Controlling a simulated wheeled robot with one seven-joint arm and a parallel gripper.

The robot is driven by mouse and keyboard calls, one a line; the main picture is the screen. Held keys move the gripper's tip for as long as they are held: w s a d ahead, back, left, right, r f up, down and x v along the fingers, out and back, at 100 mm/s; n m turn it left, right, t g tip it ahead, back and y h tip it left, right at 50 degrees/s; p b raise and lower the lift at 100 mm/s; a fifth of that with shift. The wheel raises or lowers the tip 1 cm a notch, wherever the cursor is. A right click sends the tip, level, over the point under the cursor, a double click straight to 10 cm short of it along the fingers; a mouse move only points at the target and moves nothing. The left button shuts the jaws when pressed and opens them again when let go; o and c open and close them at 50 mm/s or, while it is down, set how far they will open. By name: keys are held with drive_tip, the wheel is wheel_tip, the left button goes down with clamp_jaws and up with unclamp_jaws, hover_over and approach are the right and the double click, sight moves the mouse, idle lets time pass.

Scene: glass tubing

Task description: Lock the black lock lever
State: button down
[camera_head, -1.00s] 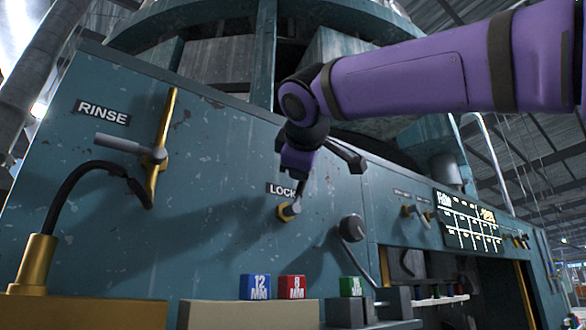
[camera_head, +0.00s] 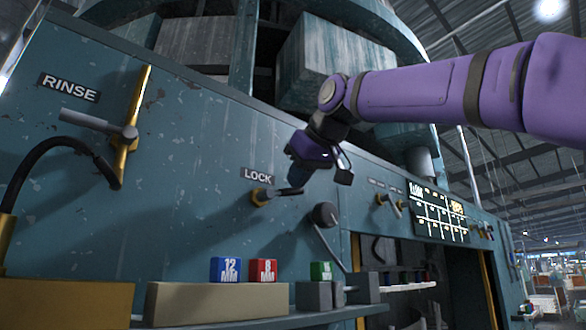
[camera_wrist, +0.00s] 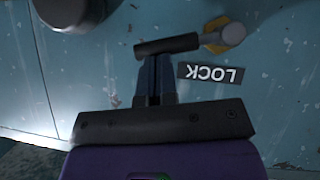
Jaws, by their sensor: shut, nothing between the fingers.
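The black lock lever (camera_head: 289,191) sticks out to the right from its brass pivot (camera_head: 260,197), just below the LOCK label (camera_head: 257,175) on the teal panel. In the wrist view the lever (camera_wrist: 167,46) lies nearly level, left of its brass pivot (camera_wrist: 222,34), and the picture is upside down. My gripper (camera_head: 296,183) is shut and empty, just above the lever in the head view. In the wrist view its fingertips (camera_wrist: 155,62) are right at the lever's side; I cannot tell whether they touch.
A round black knob (camera_head: 325,215) with a long rod sits right of the lever. The RINSE handle (camera_head: 128,132) is at the left. Blue (camera_head: 226,269), red (camera_head: 263,270) and green (camera_head: 321,271) blocks stand on ledges below.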

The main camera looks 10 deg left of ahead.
drive_tip(key=shift+w+d+f+m+g+y, duration=0.15)
drive_tip(key=shift+f+m+g, duration=0.1)
drive_tip(key=shift+f, duration=0.15)
drive_tip(key=shift+w+d+f+m+g+y, duration=0.1)
drive_tip(key=shift+w+f+m+g+y, duration=0.05)
drive_tip(key=shift+f+m, duration=0.15)
drive_tip(key=shift+w+f, duration=0.1)
drive_tip(key=shift+f, duration=0.15)
drive_tip(key=shift+d, duration=0.1)
